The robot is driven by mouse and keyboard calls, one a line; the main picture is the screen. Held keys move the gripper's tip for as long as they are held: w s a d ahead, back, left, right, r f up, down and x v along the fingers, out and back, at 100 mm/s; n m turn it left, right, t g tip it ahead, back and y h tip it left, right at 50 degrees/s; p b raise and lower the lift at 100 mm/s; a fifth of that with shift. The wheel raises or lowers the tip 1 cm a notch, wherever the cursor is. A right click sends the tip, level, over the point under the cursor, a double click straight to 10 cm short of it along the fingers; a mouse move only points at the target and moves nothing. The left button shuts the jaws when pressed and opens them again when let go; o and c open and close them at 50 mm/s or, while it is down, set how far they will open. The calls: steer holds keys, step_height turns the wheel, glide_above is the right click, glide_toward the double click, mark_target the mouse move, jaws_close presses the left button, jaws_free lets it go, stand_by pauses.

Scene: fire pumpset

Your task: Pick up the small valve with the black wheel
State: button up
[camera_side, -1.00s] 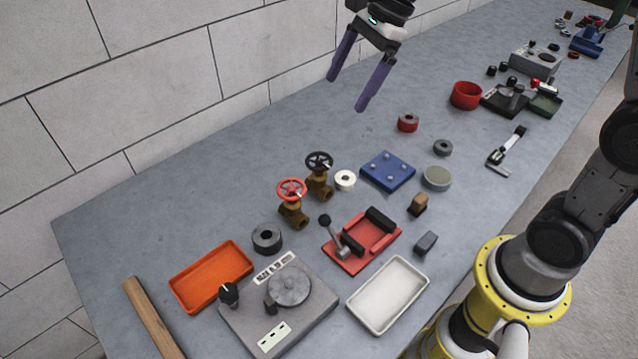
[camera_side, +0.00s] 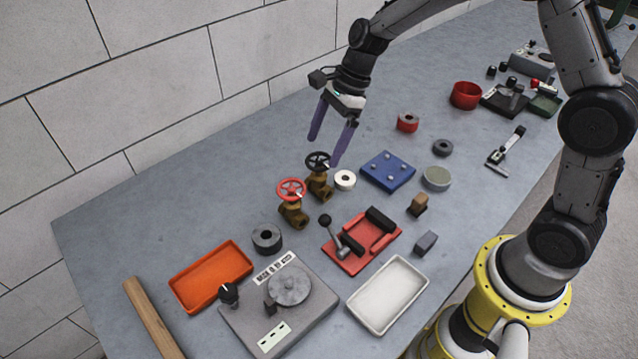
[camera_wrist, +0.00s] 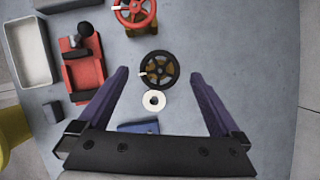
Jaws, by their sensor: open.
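The small valve with the black wheel (camera_side: 318,163) stands upright on the grey table, with a brass body (camera_side: 320,186). In the wrist view its black wheel (camera_wrist: 158,70) shows from above, just beyond the fingertips and roughly between their lines. My gripper (camera_side: 325,152) is open and empty, its purple fingers pointing down above and around the wheel's area in the side view. The wrist view shows both fingers (camera_wrist: 158,73) spread wide. I cannot tell how high the fingertips are above the wheel.
A similar valve with a red wheel (camera_side: 291,190) stands close by on the left. A white ring (camera_side: 345,180) lies close on the right, with a blue plate (camera_side: 388,171) beyond it. A red fixture (camera_side: 362,240) stands in front. The table is clear toward the wall.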

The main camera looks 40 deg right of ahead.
mark_target(319, 159)
steer(key=x, duration=0.5)
steer(key=shift+d+f, duration=0.15)
steer(key=shift+c, duration=0.2)
jaws_close()
